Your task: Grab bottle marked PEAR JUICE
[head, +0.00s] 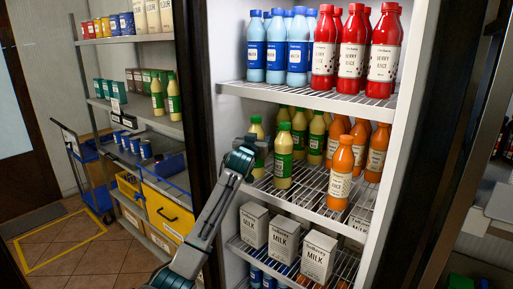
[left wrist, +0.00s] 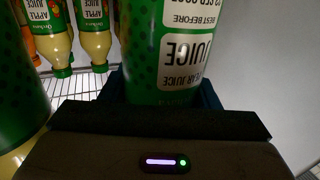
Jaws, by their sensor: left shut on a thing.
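My left gripper (head: 248,153) reaches into the open fridge at the left side of the middle shelf. It is shut on a pale yellow bottle with a green label (head: 257,129). In the left wrist view this bottle (left wrist: 172,45) stands between the dark fingers (left wrist: 165,103). My right gripper is not in view.
Similar bottles (head: 283,158) stand close by; some in the wrist view read APPLE JUICE (left wrist: 97,18). Orange bottles (head: 341,172) stand to the right, milk cartons (head: 318,257) below, blue water (head: 276,48) and red berry juice bottles (head: 352,52) above. The fridge's side wall is near.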

